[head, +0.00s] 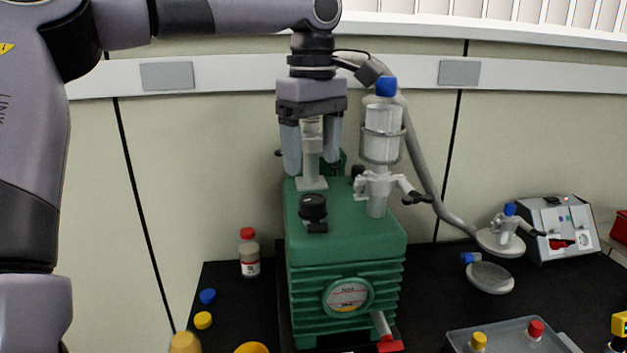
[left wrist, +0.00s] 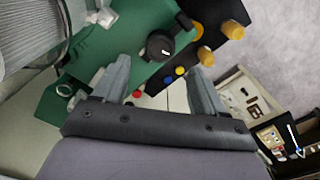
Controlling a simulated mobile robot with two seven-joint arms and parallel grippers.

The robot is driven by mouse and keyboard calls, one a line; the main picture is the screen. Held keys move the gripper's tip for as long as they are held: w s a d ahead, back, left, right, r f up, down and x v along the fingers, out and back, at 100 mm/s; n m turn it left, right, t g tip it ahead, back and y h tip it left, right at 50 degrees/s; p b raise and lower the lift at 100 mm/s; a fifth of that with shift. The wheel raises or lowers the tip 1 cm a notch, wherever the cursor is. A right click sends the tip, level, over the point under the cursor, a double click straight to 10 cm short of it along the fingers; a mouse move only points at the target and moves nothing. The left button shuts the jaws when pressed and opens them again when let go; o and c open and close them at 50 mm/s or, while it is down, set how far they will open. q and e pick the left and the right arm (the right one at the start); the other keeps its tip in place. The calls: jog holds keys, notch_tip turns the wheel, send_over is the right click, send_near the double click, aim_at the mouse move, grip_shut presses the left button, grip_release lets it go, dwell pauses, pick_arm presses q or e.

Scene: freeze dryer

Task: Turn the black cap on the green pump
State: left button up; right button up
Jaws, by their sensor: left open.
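The green pump (head: 345,240) stands on the black bench, and its top also shows in the left wrist view (left wrist: 112,60). The black cap (head: 313,207) sits on the front left of the pump's top. In the left wrist view the black cap (left wrist: 160,45) lies beyond the fingertips, between them and slightly left of their middle. My left gripper (head: 311,172) points down above the rear of the pump's top, behind the cap. Its fingers (left wrist: 163,62) are open and apart from the cap. My right gripper is not in view.
A white filter cylinder (head: 381,135) with a blue top stands right of the gripper, with a grey hose (head: 430,180) behind it. A red-capped bottle (head: 249,254) stands left of the pump. A grey tray (head: 510,340) lies at the front right.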

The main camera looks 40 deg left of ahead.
aim_at(313, 198)
pick_arm(q)
jog(key=m, duration=0.7)
jog(key=shift+m, duration=0.4)
jog(key=m, duration=0.6)
jog(key=shift+w+f+m, duration=0.1)
jog(key=shift+m, duration=0.3)
jog(key=shift+f, duration=3.55)
jog(key=c, duration=1.1)
